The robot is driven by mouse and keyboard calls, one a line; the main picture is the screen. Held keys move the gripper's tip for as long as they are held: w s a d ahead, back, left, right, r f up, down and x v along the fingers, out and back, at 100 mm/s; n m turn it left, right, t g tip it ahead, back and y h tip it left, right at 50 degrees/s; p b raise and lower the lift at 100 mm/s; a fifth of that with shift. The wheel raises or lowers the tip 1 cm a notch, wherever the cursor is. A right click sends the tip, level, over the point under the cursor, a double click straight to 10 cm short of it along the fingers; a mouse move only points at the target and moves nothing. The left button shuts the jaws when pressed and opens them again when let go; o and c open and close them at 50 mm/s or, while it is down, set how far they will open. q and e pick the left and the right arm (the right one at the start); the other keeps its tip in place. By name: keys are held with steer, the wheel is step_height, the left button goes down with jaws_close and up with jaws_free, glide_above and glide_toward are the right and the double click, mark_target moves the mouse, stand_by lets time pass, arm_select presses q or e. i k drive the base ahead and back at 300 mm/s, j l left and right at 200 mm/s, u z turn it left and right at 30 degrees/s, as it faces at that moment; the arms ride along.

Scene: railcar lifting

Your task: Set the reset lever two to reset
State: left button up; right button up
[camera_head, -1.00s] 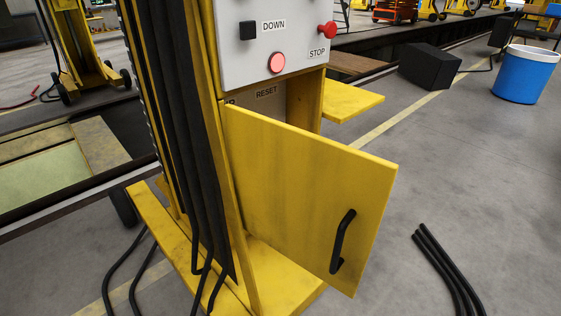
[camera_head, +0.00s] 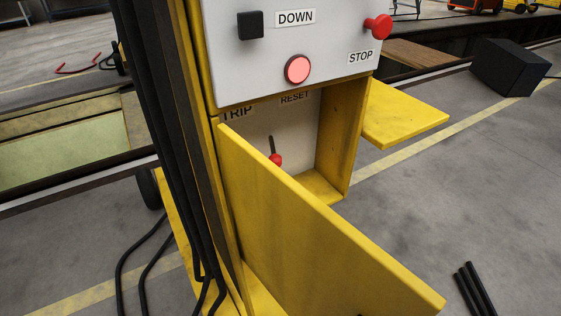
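The reset lever (camera_head: 275,152) is inside the yellow cabinet, below the control panel. It has a dark stem and a red knob; the knob hangs low and the stem leans slightly. The back plate (camera_head: 300,128) carries a TRIP label (camera_head: 237,113) at left and a RESET label (camera_head: 295,98) to its right. The lever sits between the two labels, below them. The yellow cabinet door (camera_head: 310,235) stands open and covers the lower part of the compartment. Neither of my grippers shows in the view.
The grey panel (camera_head: 340,35) above has a black DOWN button (camera_head: 250,25), a lit red lamp (camera_head: 298,69) and a red STOP knob (camera_head: 378,26). A yellow ledge (camera_head: 405,112) juts out at right. Black cables (camera_head: 185,150) run down the left.

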mark_target(276, 159)
steer(key=u, duration=0.25)
steer(key=i+l+u, duration=0.1)
steer(key=l+u, duration=0.3)
steer(key=l, duration=0.2)
steer(key=l+u, duration=0.35)
steer(key=l, duration=0.25)
steer(key=l+u, duration=0.1)
steer(key=l, duration=0.95)
steer(key=k+l, duration=0.15)
steer(key=l, duration=0.9)
steer(key=i+u, duration=0.05)
